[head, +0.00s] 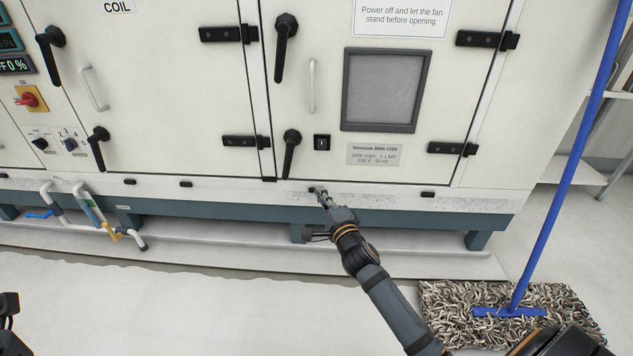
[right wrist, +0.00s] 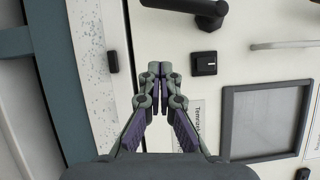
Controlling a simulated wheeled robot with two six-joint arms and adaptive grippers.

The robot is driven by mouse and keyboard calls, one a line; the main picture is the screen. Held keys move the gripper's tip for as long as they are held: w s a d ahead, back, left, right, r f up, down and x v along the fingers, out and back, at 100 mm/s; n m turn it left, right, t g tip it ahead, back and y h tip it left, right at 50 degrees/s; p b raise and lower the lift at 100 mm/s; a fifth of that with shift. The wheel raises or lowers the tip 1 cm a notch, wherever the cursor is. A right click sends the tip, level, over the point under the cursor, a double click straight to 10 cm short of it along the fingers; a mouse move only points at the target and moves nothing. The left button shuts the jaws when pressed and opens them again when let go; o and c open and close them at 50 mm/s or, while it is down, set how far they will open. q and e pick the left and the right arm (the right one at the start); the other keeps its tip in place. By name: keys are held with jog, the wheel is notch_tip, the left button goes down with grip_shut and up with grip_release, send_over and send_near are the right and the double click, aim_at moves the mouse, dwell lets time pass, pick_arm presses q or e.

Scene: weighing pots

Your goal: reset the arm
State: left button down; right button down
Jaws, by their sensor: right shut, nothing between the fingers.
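My right arm reaches up from the bottom right of the head view. My right gripper (head: 320,192) is in front of the lower edge of the white cabinet (head: 215,90), near the white strip above the teal base. In the right wrist view the gripper (right wrist: 156,75) has its fingers shut together with nothing between them. The cabinet door lies beyond its tips; I cannot tell whether they touch it. At the left edge of the head view only a small dark part shows, and no left fingers can be made out.
Pipes with valves (head: 85,212) stick out at lower left. A mop (head: 450,300) with a blue pole (head: 572,150) stands at right. The floor at front left is clear.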

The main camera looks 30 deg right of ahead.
jog(key=shift+s+a, duration=0.1)
jog(key=shift+s, duration=0.35)
